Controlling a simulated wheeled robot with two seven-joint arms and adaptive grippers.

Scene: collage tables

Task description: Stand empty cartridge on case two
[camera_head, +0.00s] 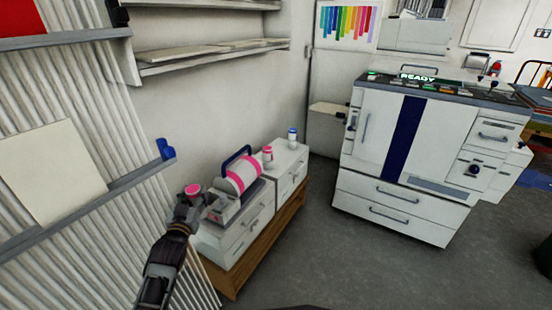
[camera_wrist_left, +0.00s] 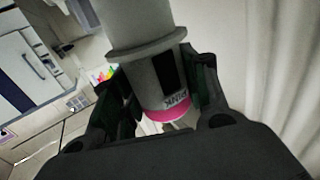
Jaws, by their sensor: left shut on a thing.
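My left gripper (camera_head: 190,203) is shut on a grey cartridge (camera_wrist_left: 155,68) with a pink end and the word PINK on its label. The cartridge's pink end (camera_head: 193,188) also shows in the head view. The held cartridge is at the left of two white cases on a low wooden base. The near case (camera_head: 232,240) has drawer-like fronts; the far case (camera_head: 291,176) stands beyond it. I cannot read a number on either case. In the left wrist view, the gripper's fingers (camera_wrist_left: 163,88) clasp the cartridge from both sides. My right gripper is not in view.
A large white printer (camera_head: 384,137) stands right, across open grey floor (camera_head: 330,265).

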